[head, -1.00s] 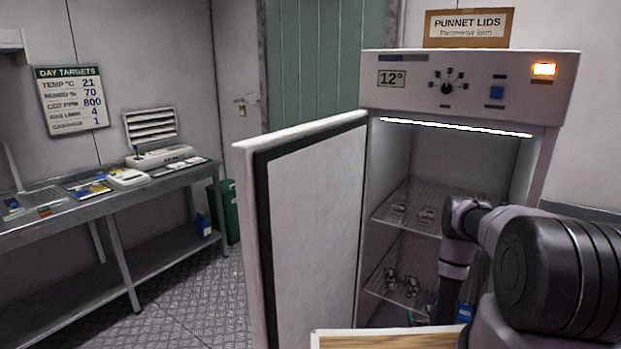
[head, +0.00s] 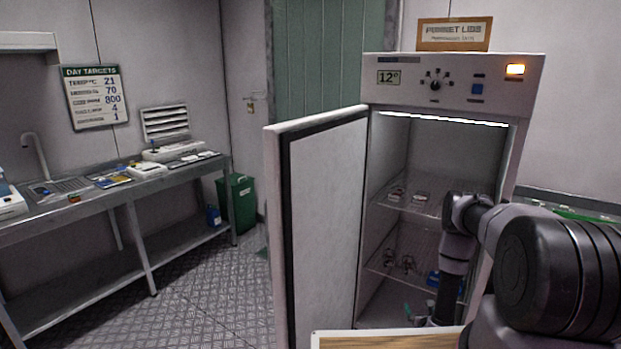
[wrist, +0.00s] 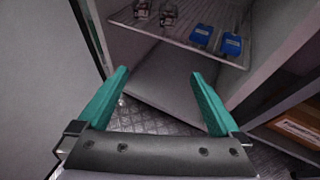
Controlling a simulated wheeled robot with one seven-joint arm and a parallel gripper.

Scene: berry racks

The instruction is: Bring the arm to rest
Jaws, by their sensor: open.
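My gripper (wrist: 160,85) shows in the wrist view with its two teal fingers spread wide and nothing between them. It points toward the open cabinet's lower part and the floor. In the head view, a small part of my gripper (head: 416,314) shows low in front of the cabinet, mostly hidden behind my arm. My arm comes in from the right, bent, with its wrist hanging down before the cabinet opening. The cabinet (head: 455,80) has a lit interior and its door (head: 328,225) stands open to the left.
Wire shelves (head: 398,203) hold small items. In the wrist view, blue boxes (wrist: 231,44) and clear items (wrist: 168,14) sit on a shelf above the fingers. A metal bench (head: 135,190) runs along the left wall, with a green bin (head: 238,203) beside it. Floor (head: 215,290) between bench and door is clear.

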